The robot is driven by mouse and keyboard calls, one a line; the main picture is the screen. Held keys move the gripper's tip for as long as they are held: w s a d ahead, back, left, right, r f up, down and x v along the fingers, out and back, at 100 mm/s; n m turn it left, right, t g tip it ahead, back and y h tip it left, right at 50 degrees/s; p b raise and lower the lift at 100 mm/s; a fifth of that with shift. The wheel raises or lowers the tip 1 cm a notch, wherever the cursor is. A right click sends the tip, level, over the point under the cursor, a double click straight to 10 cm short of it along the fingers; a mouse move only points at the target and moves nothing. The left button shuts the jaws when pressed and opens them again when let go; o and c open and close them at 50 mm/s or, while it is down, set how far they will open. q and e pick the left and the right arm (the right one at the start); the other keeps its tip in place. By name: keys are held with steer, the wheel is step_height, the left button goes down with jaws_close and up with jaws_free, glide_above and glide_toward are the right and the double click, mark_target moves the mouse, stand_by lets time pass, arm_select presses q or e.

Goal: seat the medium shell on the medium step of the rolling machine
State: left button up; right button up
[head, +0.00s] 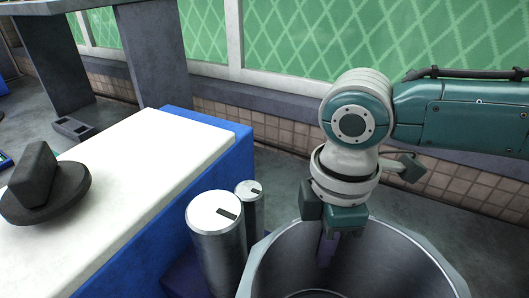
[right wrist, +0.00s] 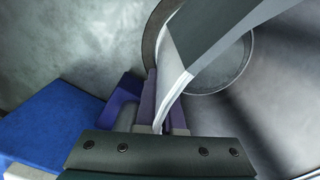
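A large grey metal shell (head: 400,262), round and open at the top, stands at the bottom right of the head view. Its near part is cut off by the frame, and its size class cannot be told. My right gripper (head: 328,250) points down at its far rim, one purple finger showing inside. In the right wrist view, the shell wall (right wrist: 205,35) runs between the two purple fingers (right wrist: 160,105), which look closed on it. Two upright steel cylinders (head: 218,240) (head: 250,205) with white tops stand left of the shell, apparently machine rolls. My left gripper is out of view.
A blue bench with a white top (head: 125,165) fills the left, with a dark round lidlike piece with an upright grip (head: 42,190) on it. A tiled low wall (head: 280,125) and green-paned windows run behind. A ring (right wrist: 245,60) shows beyond the shell wall in the wrist view.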

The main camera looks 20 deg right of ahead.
steer(key=o, duration=0.5)
steer(key=shift+o, duration=0.2)
steer(key=shift+r, duration=0.1)
step_height(320, 180, up, 10)
steer(key=shift+f+p, duration=0.15)
steer(key=shift+p, duration=0.2)
